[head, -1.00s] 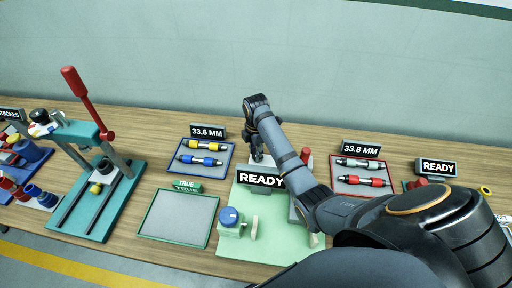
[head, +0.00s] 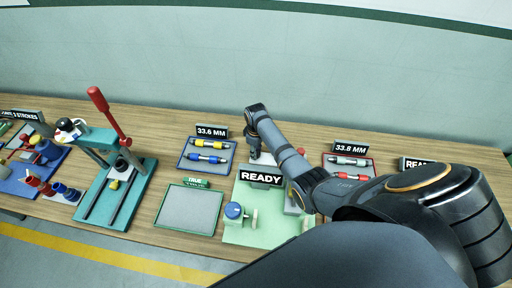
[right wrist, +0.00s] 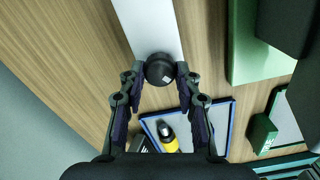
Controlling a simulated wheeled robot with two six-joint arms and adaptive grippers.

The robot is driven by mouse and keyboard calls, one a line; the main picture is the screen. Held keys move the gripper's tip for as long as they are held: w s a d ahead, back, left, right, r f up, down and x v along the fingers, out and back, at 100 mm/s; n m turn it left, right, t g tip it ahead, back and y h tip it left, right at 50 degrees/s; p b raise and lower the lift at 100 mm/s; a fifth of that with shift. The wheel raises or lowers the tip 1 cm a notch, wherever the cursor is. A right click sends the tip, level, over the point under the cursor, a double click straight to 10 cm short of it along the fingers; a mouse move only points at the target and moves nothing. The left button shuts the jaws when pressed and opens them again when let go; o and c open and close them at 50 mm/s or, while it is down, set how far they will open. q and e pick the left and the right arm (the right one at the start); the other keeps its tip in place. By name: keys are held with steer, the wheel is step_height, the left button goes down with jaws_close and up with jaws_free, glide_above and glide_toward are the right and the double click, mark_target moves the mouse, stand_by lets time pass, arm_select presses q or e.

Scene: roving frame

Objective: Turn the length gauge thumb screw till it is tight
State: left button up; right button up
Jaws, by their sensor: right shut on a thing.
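The thumb screw is a round black knob (right wrist: 160,70) with a small pale mark, seen in the right wrist view at the end of a light grey bar (right wrist: 147,25). My right gripper (right wrist: 159,76) is shut on this knob, one finger on each side. In the head view my right gripper (head: 254,146) reaches down behind the READY sign (head: 261,178), at the back of the pale green gauge base (head: 250,235). The knob is hidden there by my gripper, and my arm covers part of the gauge. My left gripper is in neither view.
A blue-rimmed tray (head: 191,166) with yellow and blue parts lies close left of my gripper. A red-rimmed tray (head: 328,161) is to the right. An empty green-rimmed tray (head: 188,211) and a teal press (head: 138,187) with a red lever stand left.

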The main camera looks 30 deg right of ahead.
steer(key=m+p, duration=0.1)
steer(key=m, duration=0.2)
steer(key=shift+w+r+m, duration=0.1)
steer(key=shift+m, duration=0.3)
steer(key=shift+d+m, duration=0.1)
steer(key=shift+m, duration=1.8)
steer(key=o, duration=1.2)
steer(key=shift+c, duration=0.2)
step_height(320, 180, up, 12)
